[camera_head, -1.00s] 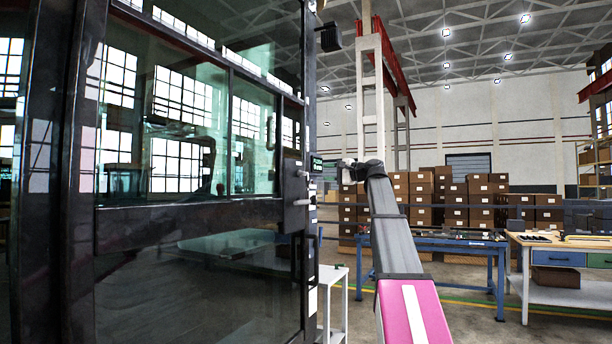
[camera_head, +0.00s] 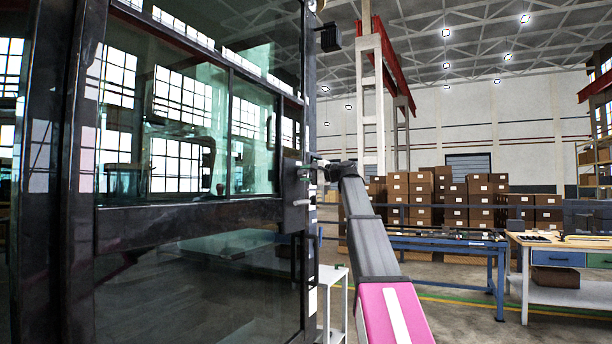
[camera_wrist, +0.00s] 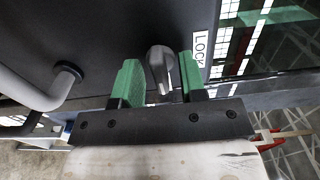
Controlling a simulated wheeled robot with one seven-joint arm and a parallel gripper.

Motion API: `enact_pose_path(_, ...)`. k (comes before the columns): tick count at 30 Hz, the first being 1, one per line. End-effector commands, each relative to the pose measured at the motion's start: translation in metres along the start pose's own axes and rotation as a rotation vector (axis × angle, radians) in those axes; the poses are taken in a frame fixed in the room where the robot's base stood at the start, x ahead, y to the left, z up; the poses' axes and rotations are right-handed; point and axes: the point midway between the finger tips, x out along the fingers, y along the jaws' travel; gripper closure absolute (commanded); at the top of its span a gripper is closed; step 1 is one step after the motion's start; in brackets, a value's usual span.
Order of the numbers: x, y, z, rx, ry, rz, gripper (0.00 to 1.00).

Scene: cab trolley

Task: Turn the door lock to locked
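The door lock (camera_wrist: 161,68) is a grey knob on the dark door panel, next to a white label (camera_wrist: 200,48) reading LOCK. In the wrist view my gripper (camera_wrist: 160,82) is open, with one green finger on each side of the knob. A gap shows between the left finger and the knob; the right finger is very close to it, and contact cannot be told. In the head view the door (camera_head: 200,215) is a dark frame with glass, and my gripper (camera_head: 318,162) is at its right edge, small and partly hidden.
A grey bar handle (camera_wrist: 45,90) stands out from the panel left of my gripper. A blue workbench (camera_head: 440,250) and stacked boxes (camera_head: 425,200) are farther back at the right.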

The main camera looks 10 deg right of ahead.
Motion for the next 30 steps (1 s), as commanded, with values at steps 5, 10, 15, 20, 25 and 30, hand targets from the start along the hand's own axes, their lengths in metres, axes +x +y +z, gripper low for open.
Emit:
enact_pose_path(5,-0.0002,0.0,0.0001,0.0,0.0,0.0,1.0)
enact_pose_path(10,-0.0002,0.0001,0.0002,-0.001,0.0,0.0,1.0)
enact_pose_path(15,-0.0002,0.0001,0.0002,-0.024,0.0,0.0,1.0)
enact_pose_path(20,-0.0003,0.0002,0.0002,-0.089,0.0,0.001,1.0)
enact_pose_path(25,-0.0003,0.0003,0.0002,-0.209,-0.001,0.001,1.0)
enact_pose_path(30,-0.0003,0.0004,0.0003,-0.365,-0.001,0.001,1.0)
